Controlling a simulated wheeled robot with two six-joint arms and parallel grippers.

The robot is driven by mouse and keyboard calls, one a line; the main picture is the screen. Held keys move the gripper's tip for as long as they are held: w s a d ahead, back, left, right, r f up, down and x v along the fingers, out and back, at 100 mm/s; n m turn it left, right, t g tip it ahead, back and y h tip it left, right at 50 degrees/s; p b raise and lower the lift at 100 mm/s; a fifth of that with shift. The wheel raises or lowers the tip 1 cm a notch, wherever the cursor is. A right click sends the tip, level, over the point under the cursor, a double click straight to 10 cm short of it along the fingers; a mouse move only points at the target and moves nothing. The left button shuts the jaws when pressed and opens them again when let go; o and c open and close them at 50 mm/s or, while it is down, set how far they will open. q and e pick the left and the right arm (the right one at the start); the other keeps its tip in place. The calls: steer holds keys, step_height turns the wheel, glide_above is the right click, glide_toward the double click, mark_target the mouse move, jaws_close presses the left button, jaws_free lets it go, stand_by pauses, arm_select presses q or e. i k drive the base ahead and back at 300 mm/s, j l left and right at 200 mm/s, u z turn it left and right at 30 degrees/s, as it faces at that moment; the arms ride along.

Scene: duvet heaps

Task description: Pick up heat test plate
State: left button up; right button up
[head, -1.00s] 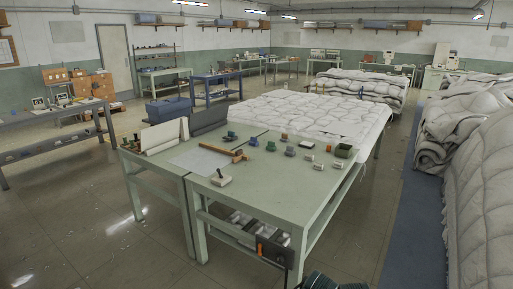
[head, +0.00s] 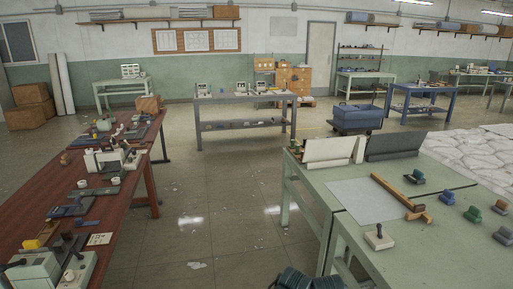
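I cannot tell for certain which thing is the heat test plate. A small pale block with a dark upright knob (head: 378,237) sits on the near edge of the green table (head: 410,262), in front of a flat light grey sheet (head: 364,201). A wooden T-shaped tool (head: 400,195) lies beside the sheet. Flat dark plates (head: 92,192) lie on the red-brown table at the left, among small machines.
The red-brown table (head: 122,159) stands at the left, with a sewing-machine-like device (head: 112,158) on it. Open floor (head: 215,215) lies between it and the green table. A grey bench (head: 245,97) and a blue bin (head: 357,117) stand behind. White quilted bedding (head: 470,155) is at the right.

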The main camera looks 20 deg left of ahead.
mark_target(123, 173)
steer(key=i+j+u, duration=0.2)
steer(key=i+u, duration=0.2)
steer(key=i, duration=0.35)
steer(key=i+l+u, duration=0.1)
steer(key=i+u, duration=0.35)
steer(key=i, duration=0.35)
steer(key=i+j+z, duration=0.2)
steer(key=i, duration=0.35)
steer(key=i+j+z, duration=0.2)
steer(key=i, duration=0.3)
steer(key=i+j+u, duration=0.6)
steer(key=i+j, duration=0.15)
steer(key=j, duration=0.1)
